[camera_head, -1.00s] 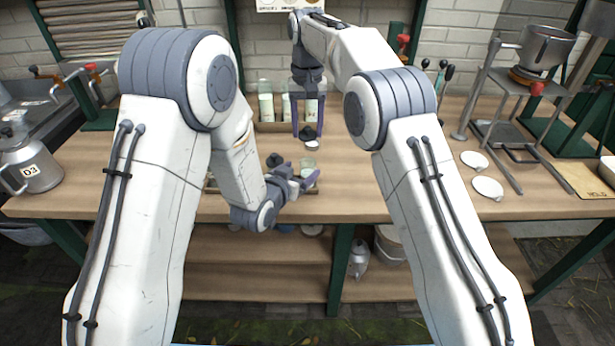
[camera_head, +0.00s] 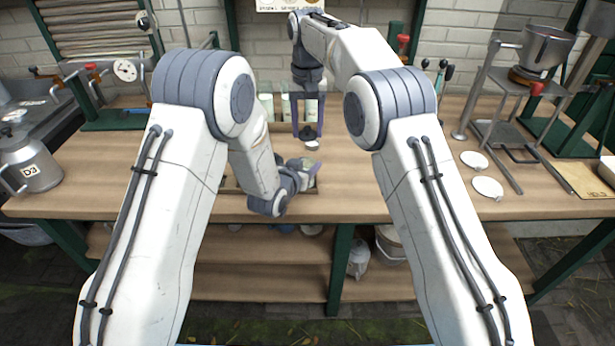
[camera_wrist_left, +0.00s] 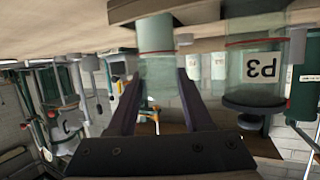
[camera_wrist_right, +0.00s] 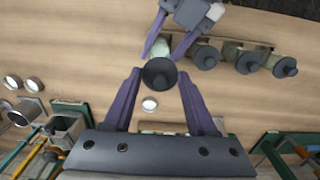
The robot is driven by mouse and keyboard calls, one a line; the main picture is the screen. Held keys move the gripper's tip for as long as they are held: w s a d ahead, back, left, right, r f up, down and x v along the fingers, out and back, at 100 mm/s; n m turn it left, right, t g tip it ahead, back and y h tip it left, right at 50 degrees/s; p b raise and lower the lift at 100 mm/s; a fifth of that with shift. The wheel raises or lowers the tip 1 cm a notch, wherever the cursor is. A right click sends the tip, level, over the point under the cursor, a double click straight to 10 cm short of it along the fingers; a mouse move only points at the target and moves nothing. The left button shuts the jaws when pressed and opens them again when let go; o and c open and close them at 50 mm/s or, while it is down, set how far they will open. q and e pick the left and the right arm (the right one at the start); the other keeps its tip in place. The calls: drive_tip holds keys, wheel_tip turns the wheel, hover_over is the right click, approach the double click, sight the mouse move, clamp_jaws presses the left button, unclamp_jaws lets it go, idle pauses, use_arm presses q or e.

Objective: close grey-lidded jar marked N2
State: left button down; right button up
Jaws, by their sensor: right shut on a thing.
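A clear, greenish open jar (camera_wrist_left: 160,75) shows in the left wrist view, where the picture is upside down. No N2 mark is readable on it. My left gripper (camera_head: 311,168) is open, with its fingers on either side of this jar; I cannot tell if they touch it. The jar is mostly hidden in the head view and partly shows in the right wrist view (camera_wrist_right: 161,46). My right gripper (camera_wrist_right: 160,82) is shut on a dark grey knobbed lid (camera_wrist_right: 160,73), held above the bench close to the jar. The lid also shows in the head view (camera_head: 309,132).
A jar marked P3 (camera_wrist_left: 263,66) stands beside the open jar. Several dark-lidded jars (camera_wrist_right: 249,62) stand in a row. A small white disc (camera_wrist_right: 150,104) lies near the held lid. White discs (camera_head: 487,187) lie on the right of the bench; a D3 can (camera_head: 32,160) stands left.

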drive_tip(key=shift+s+f, duration=0.1)
drive_tip(key=shift+f, duration=2.4)
drive_tip(key=shift+f, duration=0.1)
drive_tip(key=shift+f, duration=0.8)
drive_tip(key=shift+f, duration=0.6)
